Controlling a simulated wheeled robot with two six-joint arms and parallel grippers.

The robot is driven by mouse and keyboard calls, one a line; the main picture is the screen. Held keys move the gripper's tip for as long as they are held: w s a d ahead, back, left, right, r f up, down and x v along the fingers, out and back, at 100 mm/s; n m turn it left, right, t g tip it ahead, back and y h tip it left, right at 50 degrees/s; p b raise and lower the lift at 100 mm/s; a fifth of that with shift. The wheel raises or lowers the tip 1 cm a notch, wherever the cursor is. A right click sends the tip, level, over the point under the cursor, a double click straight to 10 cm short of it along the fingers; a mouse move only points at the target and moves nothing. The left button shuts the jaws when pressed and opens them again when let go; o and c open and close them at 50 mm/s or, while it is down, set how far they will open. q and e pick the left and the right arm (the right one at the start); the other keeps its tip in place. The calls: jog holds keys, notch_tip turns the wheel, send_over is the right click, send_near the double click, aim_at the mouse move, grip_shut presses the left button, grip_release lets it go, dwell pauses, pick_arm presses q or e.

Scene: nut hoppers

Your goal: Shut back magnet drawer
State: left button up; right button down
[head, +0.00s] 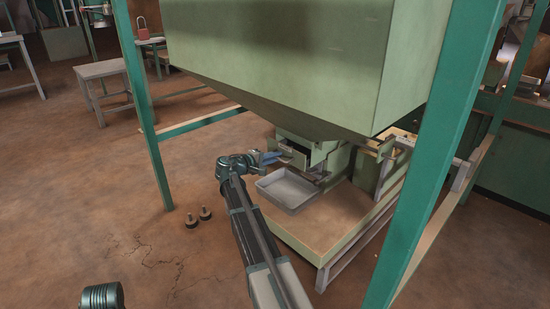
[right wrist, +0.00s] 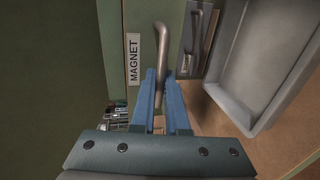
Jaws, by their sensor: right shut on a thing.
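The magnet drawer (head: 293,151) is at the throat under the big green hopper (head: 290,50). Its front carries a white MAGNET label (right wrist: 133,59) in the right wrist view. In the head view it seems to stand out from the housing, but how far is hard to tell. My right gripper (head: 272,158) is at the drawer's front, its blue fingers (right wrist: 160,98) shut on the grey bar handle (right wrist: 161,50). The fingers hide part of the handle. My left gripper is out of view.
A grey tray (head: 287,207) sits on the wooden platform (head: 325,225) just below the drawer. Green frame posts (head: 143,110) (head: 425,170) flank the hopper. Two small dark knobbed objects (head: 198,217) are on the floor left of my right arm. The floor at left is mostly clear.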

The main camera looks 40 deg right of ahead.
dwell(0.8)
jog(key=x, duration=0.3)
jog(key=shift+w+d+r, duration=0.1)
jog(key=shift+d+r, duration=0.2)
jog(key=shift+d, duration=0.05)
jog(key=c, duration=0.9)
grip_release()
jog(key=p+v, duration=0.3)
jog(key=v, duration=1)
jog(key=shift+a+r, duration=0.15)
jog(key=shift+a, duration=0.2)
